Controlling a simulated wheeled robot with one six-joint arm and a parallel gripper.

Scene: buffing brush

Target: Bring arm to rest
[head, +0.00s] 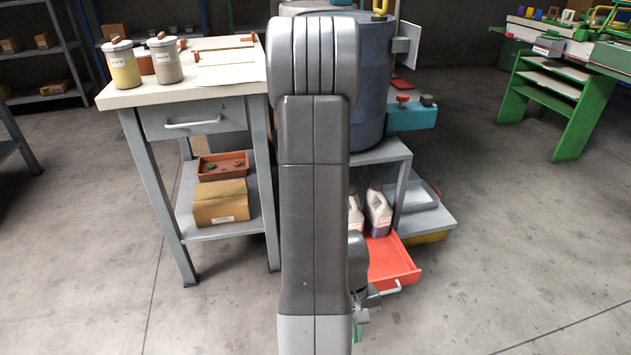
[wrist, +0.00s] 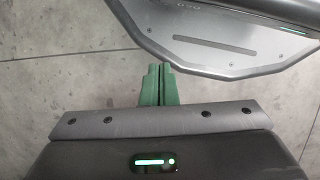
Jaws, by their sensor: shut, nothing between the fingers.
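My gripper (wrist: 158,68) shows in the wrist view with its two green fingers together and nothing between them. It points toward the bare concrete floor and a rounded grey part that I take to be my own base. In the head view my arm stands upright through the middle of the picture. Only a small bit of the gripper end shows low down, beside the arm; the rest is hidden behind it.
A workbench (head: 127,97) with jars stands at left. A blue drum (head: 369,100) stands behind my arm. An open red drawer (head: 392,262) with white bottles (head: 378,210) sits low, just right of the arm. A green bench (head: 578,110) stands far right. Floor at right is clear.

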